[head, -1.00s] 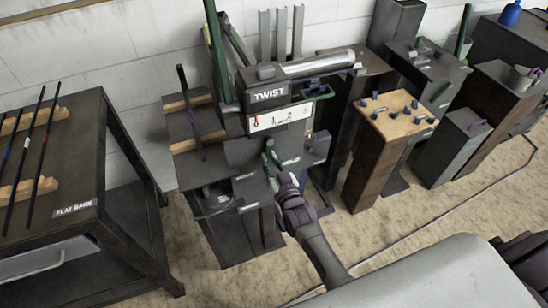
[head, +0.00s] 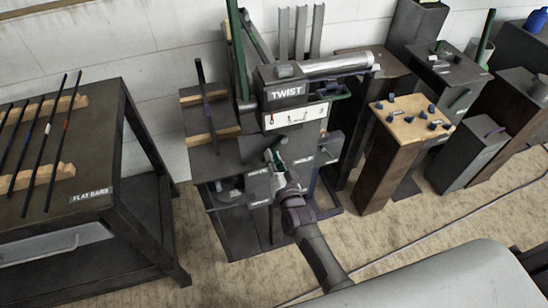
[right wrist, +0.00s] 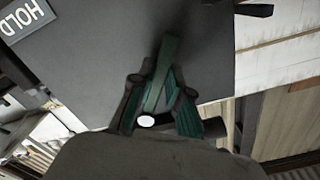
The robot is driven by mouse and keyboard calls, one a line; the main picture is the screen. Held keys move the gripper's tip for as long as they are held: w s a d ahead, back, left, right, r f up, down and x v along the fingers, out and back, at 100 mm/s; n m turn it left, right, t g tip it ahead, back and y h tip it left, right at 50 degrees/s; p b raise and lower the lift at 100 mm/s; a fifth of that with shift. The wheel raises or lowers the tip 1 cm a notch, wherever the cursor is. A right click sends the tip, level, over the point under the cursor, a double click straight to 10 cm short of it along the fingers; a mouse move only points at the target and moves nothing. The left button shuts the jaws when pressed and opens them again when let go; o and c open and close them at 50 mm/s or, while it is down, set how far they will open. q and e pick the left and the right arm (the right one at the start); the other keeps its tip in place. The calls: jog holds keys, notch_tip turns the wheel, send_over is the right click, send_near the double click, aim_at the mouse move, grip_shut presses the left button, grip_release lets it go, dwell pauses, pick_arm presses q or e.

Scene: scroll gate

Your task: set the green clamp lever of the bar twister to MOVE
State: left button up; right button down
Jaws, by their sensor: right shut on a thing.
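The bar twister (head: 287,92) stands against the wall, with a TWIST sign on its front. Its green clamp lever (head: 277,156) sticks up from the grey front panel below the white scale. In the right wrist view the lever (right wrist: 164,62) runs up between my two fingers. My right gripper (head: 277,170) is shut on the lever, and its fingers (right wrist: 160,108) press on both sides of it. A HOLD label (right wrist: 22,16) shows at the upper left of the wrist view, away from the lever tip. The small panel labels are unreadable in the head view. My left gripper is out of view.
A flat bars table (head: 90,215) stands at the left with several dark bars. A wooden block stand (head: 412,118) with several blue pieces and grey cabinets (head: 470,155) stand at the right. A dark bar (head: 205,100) rests on wooden supports left of the twister.

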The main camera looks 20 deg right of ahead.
dwell(0.3)
jog(key=c, duration=1.1)
grip_release()
jog(key=shift+s, duration=0.15)
jog(key=s, duration=1.1)
jog(key=shift+s+d, duration=0.15)
jog(key=shift+s, duration=0.25)
